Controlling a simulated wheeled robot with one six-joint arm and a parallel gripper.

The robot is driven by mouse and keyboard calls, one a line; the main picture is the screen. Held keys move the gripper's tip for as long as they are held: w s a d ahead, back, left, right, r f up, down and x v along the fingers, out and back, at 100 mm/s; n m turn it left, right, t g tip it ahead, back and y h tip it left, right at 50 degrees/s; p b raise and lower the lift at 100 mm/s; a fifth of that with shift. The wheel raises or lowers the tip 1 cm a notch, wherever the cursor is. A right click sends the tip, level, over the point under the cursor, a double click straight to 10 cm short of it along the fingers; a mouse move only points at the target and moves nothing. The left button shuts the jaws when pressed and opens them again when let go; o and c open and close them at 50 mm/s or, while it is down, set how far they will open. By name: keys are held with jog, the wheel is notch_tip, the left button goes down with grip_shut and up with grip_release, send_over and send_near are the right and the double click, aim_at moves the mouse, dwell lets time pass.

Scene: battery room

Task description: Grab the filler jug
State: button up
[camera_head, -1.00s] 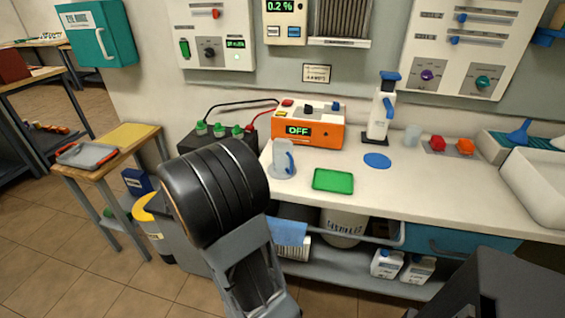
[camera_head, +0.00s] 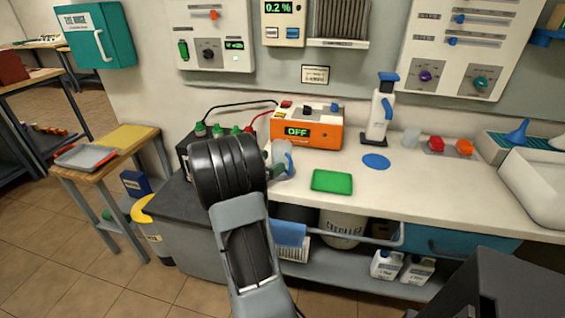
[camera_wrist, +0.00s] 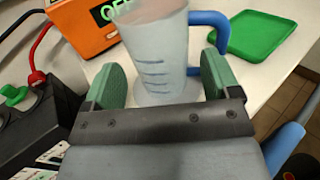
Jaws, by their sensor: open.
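The filler jug (camera_wrist: 158,50) is a translucent grey-white cup with blue level marks and a blue handle on its right side in the wrist view. It stands upright on the counter. In the head view the jug (camera_head: 279,154) is partly hidden behind my arm and gripper. My gripper (camera_wrist: 158,85) is open, with one green-padded finger on each side of the jug's lower body. The right finger is close to the jug below the handle; I cannot tell whether either finger touches it.
An orange charger (camera_head: 308,128) reading OFF stands behind the jug. A black battery (camera_wrist: 30,125) with green caps and cables is at left. A green tray (camera_head: 332,181) lies to the right.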

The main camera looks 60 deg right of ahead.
aim_at(288, 148)
jog(key=x, duration=0.5)
jog(key=shift+c, duration=0.5)
jog(key=c, duration=0.6)
jog(key=shift+r, duration=0.2)
jog(key=shift+c, duration=0.2)
jog(key=shift+r, duration=0.9)
jog(key=s+a+r+p, duration=0.2)
jog(key=s+a+r, duration=0.4)
jog(key=a+r, duration=0.4)
jog(key=shift+s+a+r, duration=0.35)
jog(key=shift+a+r, duration=0.05)
jog(key=shift+a, duration=0.55)
